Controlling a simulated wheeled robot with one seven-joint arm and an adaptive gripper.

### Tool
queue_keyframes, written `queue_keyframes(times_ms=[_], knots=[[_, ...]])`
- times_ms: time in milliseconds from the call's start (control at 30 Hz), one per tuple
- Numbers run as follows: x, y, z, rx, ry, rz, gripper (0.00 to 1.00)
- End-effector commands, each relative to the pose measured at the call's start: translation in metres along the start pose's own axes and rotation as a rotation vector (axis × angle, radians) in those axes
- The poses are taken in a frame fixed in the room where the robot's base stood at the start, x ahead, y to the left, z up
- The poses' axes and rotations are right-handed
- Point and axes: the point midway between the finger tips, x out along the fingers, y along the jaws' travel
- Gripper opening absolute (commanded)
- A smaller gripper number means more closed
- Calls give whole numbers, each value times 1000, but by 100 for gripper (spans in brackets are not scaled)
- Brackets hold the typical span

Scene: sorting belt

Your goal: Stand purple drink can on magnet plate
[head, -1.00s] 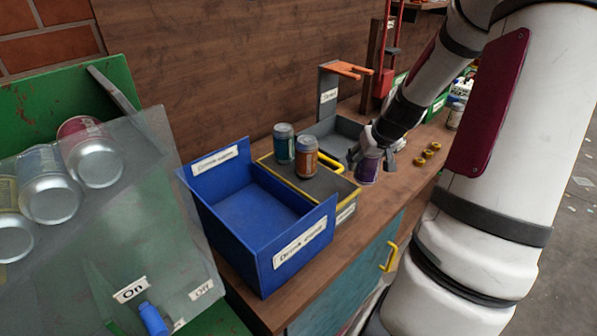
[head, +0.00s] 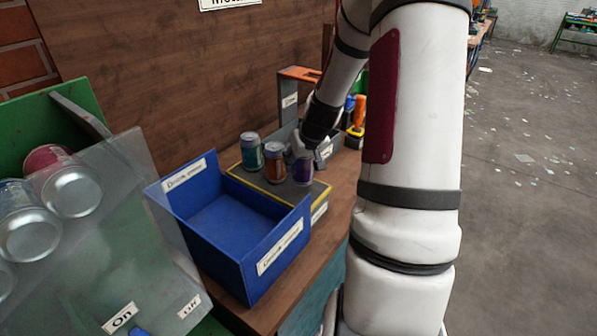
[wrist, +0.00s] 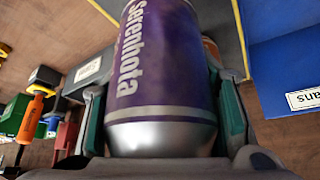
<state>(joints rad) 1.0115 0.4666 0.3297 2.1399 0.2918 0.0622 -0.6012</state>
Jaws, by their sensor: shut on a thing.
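The purple drink can (head: 302,172) is upright in my gripper (head: 301,156), at the right end of the magnet plate (head: 262,184). The plate is a dark grey top with yellow edges. I cannot tell whether the can's base touches it. A teal can (head: 250,151) and an orange-brown can (head: 275,163) stand on the plate to its left. In the wrist view the purple can (wrist: 160,65) fills the middle between the two fingers, which are shut on its sides; its silver end faces the palm.
A blue open bin (head: 283,252) stands in front of the plate and also shows in the wrist view (wrist: 285,65). A grey tray with an orange-topped post (head: 297,75) is behind. A clear chute (head: 130,220) with cans is at the left.

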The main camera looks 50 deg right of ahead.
Motion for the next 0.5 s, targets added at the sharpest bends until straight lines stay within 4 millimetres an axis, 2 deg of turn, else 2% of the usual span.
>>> queue_keyframes(times_ms=[300, 500], knots=[[31, 0, 19, 1, -3, -2, 39], [32, 0, 19, -1, 0, 0, 39]])
